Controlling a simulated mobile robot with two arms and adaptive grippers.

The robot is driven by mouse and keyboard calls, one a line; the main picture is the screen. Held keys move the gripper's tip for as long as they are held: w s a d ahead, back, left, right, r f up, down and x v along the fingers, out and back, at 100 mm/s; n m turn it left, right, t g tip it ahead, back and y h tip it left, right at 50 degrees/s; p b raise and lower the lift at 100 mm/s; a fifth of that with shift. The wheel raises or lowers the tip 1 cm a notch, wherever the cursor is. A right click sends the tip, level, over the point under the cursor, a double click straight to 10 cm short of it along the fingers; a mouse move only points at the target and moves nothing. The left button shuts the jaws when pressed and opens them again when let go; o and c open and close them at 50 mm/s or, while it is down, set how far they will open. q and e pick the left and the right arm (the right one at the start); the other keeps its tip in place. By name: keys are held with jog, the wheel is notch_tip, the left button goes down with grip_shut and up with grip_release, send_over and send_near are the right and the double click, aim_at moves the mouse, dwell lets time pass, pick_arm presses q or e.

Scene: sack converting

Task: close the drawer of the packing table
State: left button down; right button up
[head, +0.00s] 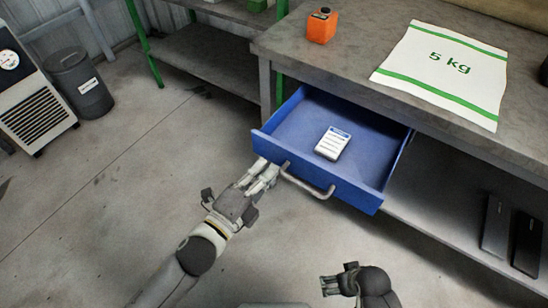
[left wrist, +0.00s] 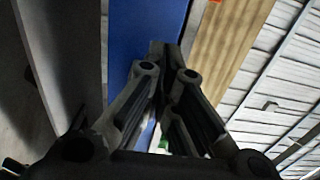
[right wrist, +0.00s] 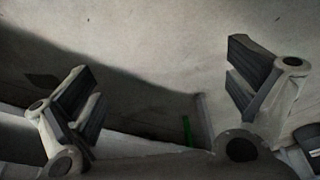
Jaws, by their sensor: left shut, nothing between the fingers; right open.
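The blue drawer (head: 331,183) of the packing table (head: 345,60) stands pulled out, with a grey bar handle (head: 307,181) on its front. A small white box with a blue band (head: 332,143) lies inside. My left gripper (head: 268,168) is shut and empty at the left part of the drawer front, left of the handle; I cannot tell whether it touches. In the left wrist view its closed fingers (left wrist: 168,60) are close to the blue drawer front (left wrist: 135,35). My right gripper (head: 325,285) is low in front of the table, apart from the drawer. It is open and empty in the right wrist view (right wrist: 165,85).
An orange container (head: 322,26) and a white 5 kg sack (head: 445,70) are on the tabletop. Dark flat items (head: 511,235) are on the lower shelf at right. A grey bin (head: 80,82) and a white machine (head: 30,95) stand at left. The floor before the drawer is clear.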

aim_at(281, 152)
pick_arm(q)
jog(key=x, duration=0.3)
jog(key=shift+w+d, duration=0.1)
jog(key=shift+w, duration=0.05)
jog(key=shift+w+d, duration=0.25)
jog(key=shift+w, duration=0.1)
pick_arm(e)
jog(key=shift+w+a+r, duration=0.1)
jog(key=shift+w+r, duration=0.1)
jog(key=shift+r, duration=0.25)
jog(key=shift+s, duration=0.1)
